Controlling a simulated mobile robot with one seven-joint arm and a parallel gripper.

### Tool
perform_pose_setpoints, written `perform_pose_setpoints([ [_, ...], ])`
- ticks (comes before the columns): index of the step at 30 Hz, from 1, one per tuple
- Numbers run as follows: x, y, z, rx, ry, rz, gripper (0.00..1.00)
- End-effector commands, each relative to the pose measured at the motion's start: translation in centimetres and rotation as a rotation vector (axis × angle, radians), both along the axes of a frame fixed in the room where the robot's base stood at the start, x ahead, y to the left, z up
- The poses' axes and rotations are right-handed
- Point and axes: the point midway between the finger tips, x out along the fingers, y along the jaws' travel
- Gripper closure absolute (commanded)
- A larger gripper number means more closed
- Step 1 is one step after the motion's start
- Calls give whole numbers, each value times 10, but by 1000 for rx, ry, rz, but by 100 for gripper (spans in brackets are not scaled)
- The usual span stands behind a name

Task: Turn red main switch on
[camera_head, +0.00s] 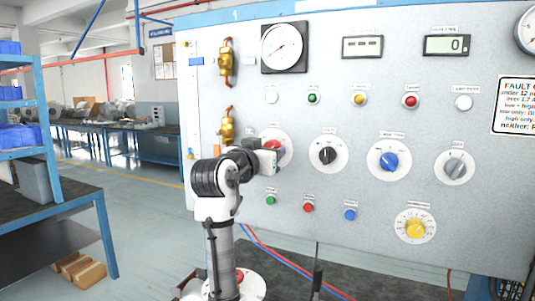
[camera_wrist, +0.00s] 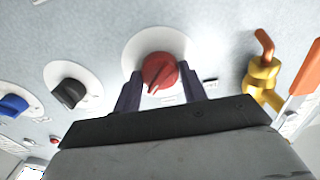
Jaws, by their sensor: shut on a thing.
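The red main switch (camera_head: 273,145) is a round red knob on a white disc at the left of the grey panel. In the wrist view the red knob (camera_wrist: 160,72) shows between two dark fingers, its raised grip slanted. My gripper (camera_wrist: 162,88) is shut on this knob, one finger at each side. In the head view my gripper (camera_head: 266,155) reaches the panel from the left and hides part of the knob and its disc. Labels near the knob are too small to read.
To the right of the switch are a black knob (camera_head: 327,155), a blue knob (camera_head: 389,161) and a grey knob (camera_head: 455,167). A brass valve (camera_head: 227,126) is close at the upper left. Small buttons and a yellow knob (camera_head: 415,229) are lower down.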

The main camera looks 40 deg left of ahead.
Motion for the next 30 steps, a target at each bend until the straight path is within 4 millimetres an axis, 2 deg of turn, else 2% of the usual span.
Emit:
perform_pose_setpoints([
  [12,0,0,-1,7,5,0,81],
  [13,0,0,-1,7,5,0,56],
  [17,0,0,-1,6,4,0,39],
  [26,-1,0,0,7,2,0,37],
  [30,-11,-2,-1,7,1,0,37],
])
